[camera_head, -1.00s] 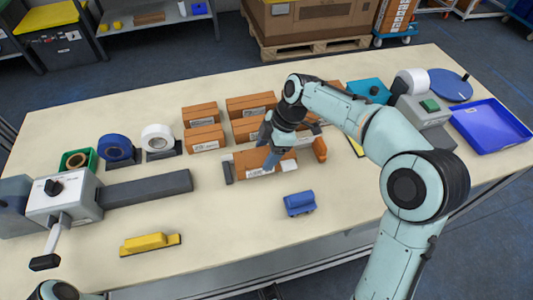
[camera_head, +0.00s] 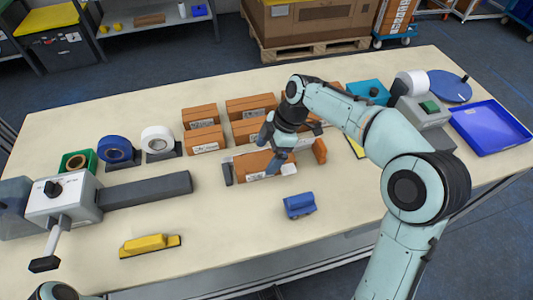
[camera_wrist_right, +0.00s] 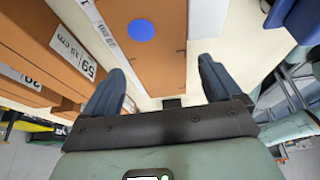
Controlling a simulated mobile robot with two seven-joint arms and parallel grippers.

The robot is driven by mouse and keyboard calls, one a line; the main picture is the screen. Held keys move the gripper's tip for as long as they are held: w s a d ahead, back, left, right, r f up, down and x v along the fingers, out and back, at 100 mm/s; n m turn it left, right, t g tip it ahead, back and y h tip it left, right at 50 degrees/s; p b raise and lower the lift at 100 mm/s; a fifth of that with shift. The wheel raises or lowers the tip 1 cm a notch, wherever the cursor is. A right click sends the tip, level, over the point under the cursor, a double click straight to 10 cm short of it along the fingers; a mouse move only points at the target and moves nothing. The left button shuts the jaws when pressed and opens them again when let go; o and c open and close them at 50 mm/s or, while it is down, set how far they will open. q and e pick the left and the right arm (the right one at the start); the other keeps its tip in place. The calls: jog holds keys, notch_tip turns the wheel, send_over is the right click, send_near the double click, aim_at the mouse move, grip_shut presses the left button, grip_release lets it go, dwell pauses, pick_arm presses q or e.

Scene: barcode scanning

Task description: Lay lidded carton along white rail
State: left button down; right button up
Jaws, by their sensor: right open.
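The brown carton (camera_head: 255,163) lies flat on the table in front of the taller boxes; a blue dot marks its face in the right wrist view (camera_wrist_right: 150,65). The white rail (camera_head: 226,157) shows partly behind it and runs along the carton's left side in the right wrist view (camera_wrist_right: 97,20). I cannot tell whether they touch. My right gripper (camera_head: 281,156) is open at the carton's right part; in the right wrist view its fingers (camera_wrist_right: 160,88) are spread to either side of the carton's near end. My left gripper is out of view.
Several brown boxes (camera_head: 205,139) stand behind the carton. A dark end block (camera_head: 227,173) is at its left, and an orange block (camera_head: 320,151) at its right. A blue block (camera_head: 299,205) lies in front. The table's front middle is mostly clear.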

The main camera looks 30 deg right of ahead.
jog(key=p+v, duration=0.1)
jog(key=v, duration=1)
jog(key=shift+p, duration=0.35)
jog(key=shift+f, duration=0.1)
